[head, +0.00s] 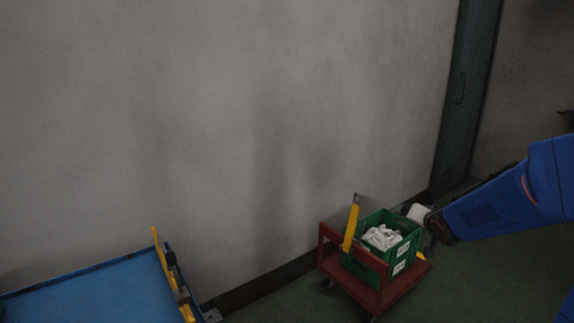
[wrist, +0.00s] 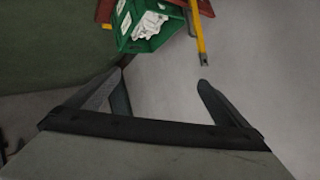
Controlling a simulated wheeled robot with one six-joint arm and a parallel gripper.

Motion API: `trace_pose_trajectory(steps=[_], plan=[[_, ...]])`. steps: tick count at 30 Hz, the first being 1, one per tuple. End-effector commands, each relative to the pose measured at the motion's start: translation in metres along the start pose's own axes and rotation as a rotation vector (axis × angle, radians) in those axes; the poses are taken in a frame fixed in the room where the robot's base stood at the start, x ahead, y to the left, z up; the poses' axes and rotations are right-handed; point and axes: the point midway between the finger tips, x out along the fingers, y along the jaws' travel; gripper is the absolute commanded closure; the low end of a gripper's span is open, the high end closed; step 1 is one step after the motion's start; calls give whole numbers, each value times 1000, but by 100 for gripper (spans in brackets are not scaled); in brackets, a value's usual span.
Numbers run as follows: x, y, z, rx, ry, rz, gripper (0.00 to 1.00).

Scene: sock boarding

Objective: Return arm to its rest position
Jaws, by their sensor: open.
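My gripper (wrist: 161,82) is open and empty in the wrist view, its two dark fingers spread apart with bare floor and wall between them. In the head view my blue arm reaches in from the right, and its end is near the green crate (head: 402,268); the fingers cannot be made out there. The crate, holding white socks (head: 382,237), sits on a red cart (head: 336,265). The crate also shows at the top of the wrist view (wrist: 126,40), beyond the fingertips and apart from them.
A yellow bar (head: 351,227) stands up at the cart's side. A blue table (head: 90,297) with yellow parts (head: 172,272) along its edge is at the lower left. A grey wall (head: 220,120) runs behind, with a dark post (head: 466,90) at right. Green floor lies around the cart.

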Motion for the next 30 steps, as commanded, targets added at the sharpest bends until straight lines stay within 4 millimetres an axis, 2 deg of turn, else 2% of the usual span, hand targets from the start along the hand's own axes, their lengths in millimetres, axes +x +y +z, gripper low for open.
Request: trace_pose_trajectory(steps=[1, 8, 14, 20, 30], plan=[[-17, -2, 2, -26, -6, 21, 0], [-86, 3, 26, -138, -78, 120, 0], [-148, 8, 59, -231, -174, 171, 0], [-210, 14, 101, -326, -293, 184, 0], [-309, 25, 184, -493, -519, 116, 0]])
